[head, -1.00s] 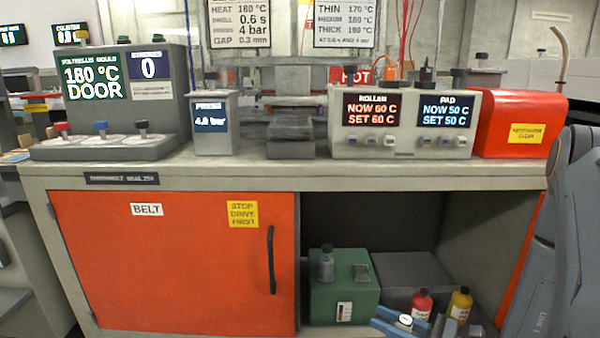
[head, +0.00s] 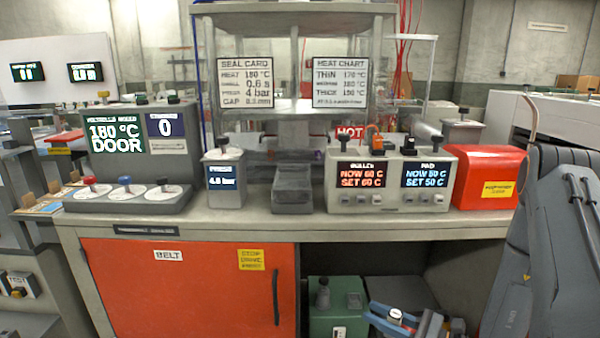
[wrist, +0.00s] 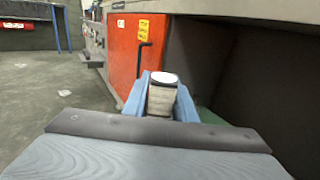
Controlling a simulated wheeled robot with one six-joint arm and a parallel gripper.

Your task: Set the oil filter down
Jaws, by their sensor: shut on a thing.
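The oil filter (wrist: 161,99), a small grey-beige cylinder with a white top, stands between the two blue fingers of my gripper (wrist: 160,103) in the wrist view. My gripper is shut on it and holds it upright. In the head view only the filter's pale top (head: 395,315) shows clearly, at the bottom edge. My gripper (head: 393,323) is there in front of the open bay under the bench, to the right of a green box. The filter's underside is hidden.
The green box (head: 336,312) sits in the bay below. An orange door (head: 190,285) closes the left side.

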